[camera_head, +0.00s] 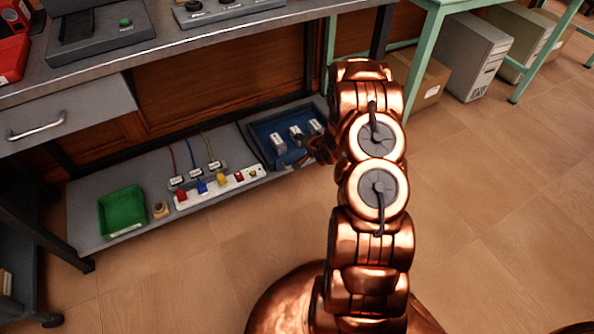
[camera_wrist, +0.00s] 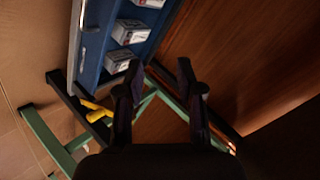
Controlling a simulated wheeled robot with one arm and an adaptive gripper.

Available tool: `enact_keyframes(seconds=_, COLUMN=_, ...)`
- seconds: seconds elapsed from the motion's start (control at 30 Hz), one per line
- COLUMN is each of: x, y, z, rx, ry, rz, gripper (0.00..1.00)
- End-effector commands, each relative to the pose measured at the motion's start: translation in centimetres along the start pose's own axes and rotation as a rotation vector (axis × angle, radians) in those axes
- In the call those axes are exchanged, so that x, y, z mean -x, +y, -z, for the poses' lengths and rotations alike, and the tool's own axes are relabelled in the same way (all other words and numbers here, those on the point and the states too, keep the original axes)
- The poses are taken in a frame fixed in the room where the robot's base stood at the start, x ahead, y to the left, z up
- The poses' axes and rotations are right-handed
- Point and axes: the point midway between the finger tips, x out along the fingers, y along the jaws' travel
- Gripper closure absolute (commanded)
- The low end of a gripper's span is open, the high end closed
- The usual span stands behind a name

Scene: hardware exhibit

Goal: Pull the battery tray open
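The battery tray is a blue tray with a grey rim (camera_head: 262,135) at the right end of the low shelf. Several white batteries (camera_head: 278,143) sit inside it. In the head view my gripper (camera_head: 319,149) is beside the tray's right front corner, partly hidden by my arm.
A power strip (camera_head: 220,187) with coloured plugs and a green bin (camera_head: 122,212) lie left on the low shelf. A workbench (camera_head: 200,50) overhangs it. A green table frame (camera_head: 420,60) stands right. Floor in front is clear.

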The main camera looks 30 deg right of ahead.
Motion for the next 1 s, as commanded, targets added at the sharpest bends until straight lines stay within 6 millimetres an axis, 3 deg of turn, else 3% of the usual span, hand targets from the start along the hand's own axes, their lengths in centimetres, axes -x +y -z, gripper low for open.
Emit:
enact_keyframes(seconds=0.03, x=-1.4, y=2.4, z=-1.2, rx=-0.042, ry=0.003, rz=0.022, gripper=0.63)
enact_keyframes(seconds=0.1, x=-2.5, y=4.0, z=-2.2, rx=-0.099, ry=0.013, rz=0.066, gripper=0.63)
enact_keyframes(seconds=0.3, x=-5.0, y=8.5, z=-4.8, rx=-0.272, ry=0.044, rz=0.201, gripper=0.63)
enact_keyframes(seconds=0.5, x=-6.2, y=11.8, z=-7.0, rx=-0.423, ry=0.069, rz=0.319, gripper=0.63)
enact_keyframes(seconds=0.8, x=-6.6, y=13.1, z=-7.9, rx=-0.515, ry=0.085, rz=0.395, gripper=0.63)
enact_keyframes(seconds=1.0, x=-8.6, y=12.4, z=-7.7, rx=-0.514, ry=0.083, rz=0.396, gripper=0.63)
